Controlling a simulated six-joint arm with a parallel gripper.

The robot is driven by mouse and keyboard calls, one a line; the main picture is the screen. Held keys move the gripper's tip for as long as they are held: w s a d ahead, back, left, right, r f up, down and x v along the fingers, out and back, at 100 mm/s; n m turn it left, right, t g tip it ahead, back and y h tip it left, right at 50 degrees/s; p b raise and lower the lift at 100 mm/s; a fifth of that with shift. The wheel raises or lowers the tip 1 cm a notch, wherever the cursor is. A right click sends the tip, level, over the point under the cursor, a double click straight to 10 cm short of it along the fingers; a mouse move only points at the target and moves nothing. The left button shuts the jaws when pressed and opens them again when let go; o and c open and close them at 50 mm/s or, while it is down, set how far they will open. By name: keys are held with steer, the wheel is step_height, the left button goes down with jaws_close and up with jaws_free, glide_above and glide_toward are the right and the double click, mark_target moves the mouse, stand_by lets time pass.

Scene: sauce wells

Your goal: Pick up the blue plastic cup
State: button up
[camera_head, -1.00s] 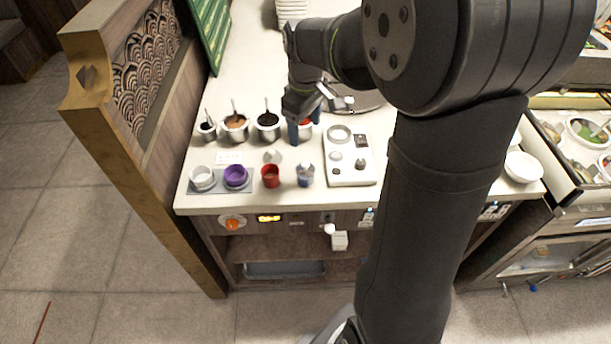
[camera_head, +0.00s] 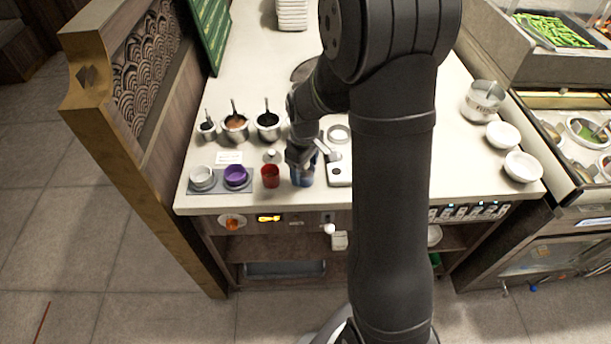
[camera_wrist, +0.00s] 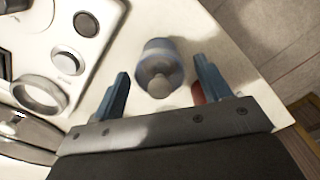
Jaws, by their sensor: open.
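The blue plastic cup (camera_wrist: 158,50) stands near the front edge of the counter, with a rounded grey object showing at its top. In the wrist view it is between and slightly beyond my two blue fingertips, with gaps on both sides. My gripper (camera_wrist: 161,70) is open and empty. In the head view my gripper (camera_head: 301,168) is low over the blue cup (camera_head: 308,181) and hides much of it. A red cup (camera_head: 270,176) stands just left of it; a sliver of red (camera_wrist: 197,92) shows behind the right finger in the wrist view.
A purple cup (camera_head: 235,175) and a white cup (camera_head: 202,178) sit on a grey mat to the left. Several sauce pots with spoons, such as the brown one (camera_head: 235,125), stand behind. A white panel (camera_head: 340,176) lies close on the right, partly hidden by my arm.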

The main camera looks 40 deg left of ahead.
steer(key=shift+f, duration=0.4)
steer(key=shift+c, duration=0.2)
steer(key=c, duration=0.8)
steer(key=shift+c, duration=0.2)
steer(key=shift+r, duration=0.1)
